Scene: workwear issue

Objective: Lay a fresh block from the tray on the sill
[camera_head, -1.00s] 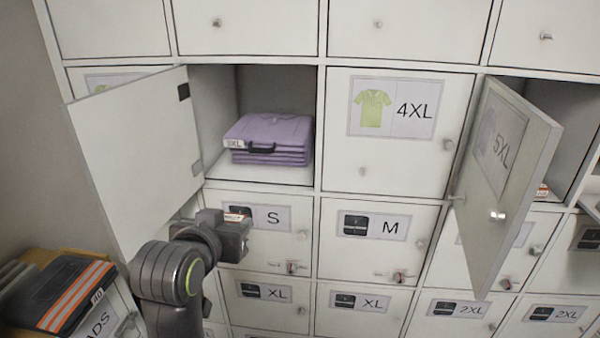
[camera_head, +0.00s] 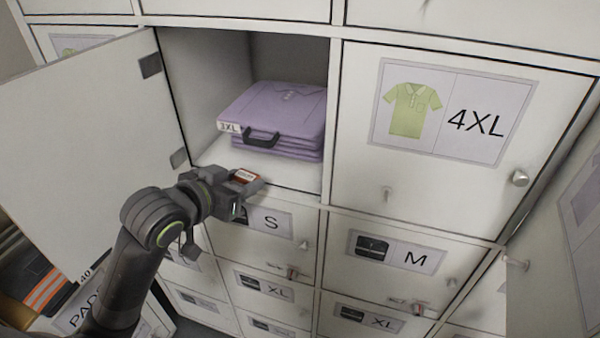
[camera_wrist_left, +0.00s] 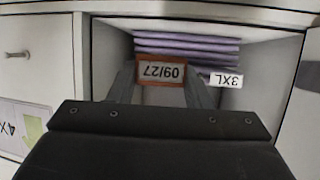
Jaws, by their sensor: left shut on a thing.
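My left gripper (camera_head: 246,184) is shut on a small block (camera_head: 244,176) with a red-brown edge and a pale label. In the left wrist view the block (camera_wrist_left: 161,73) sits between the fingers, and its label reads 09/27 upside down. The gripper is at the front edge of an open locker compartment, by its sill (camera_head: 285,178). I cannot tell whether the block touches the sill. Folded purple shirts (camera_head: 278,112) tagged 3XL, with a black handle, lie inside behind the block. No tray can be made out. My right gripper is not in view.
The compartment's open door (camera_head: 85,140) stands to the left of my arm. A shut 4XL door (camera_head: 450,180) is to the right, and another open door (camera_head: 560,270) juts out at the far right. Shut S and M lockers are below. Dark folded garments with orange stripes (camera_head: 45,290) lie at lower left.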

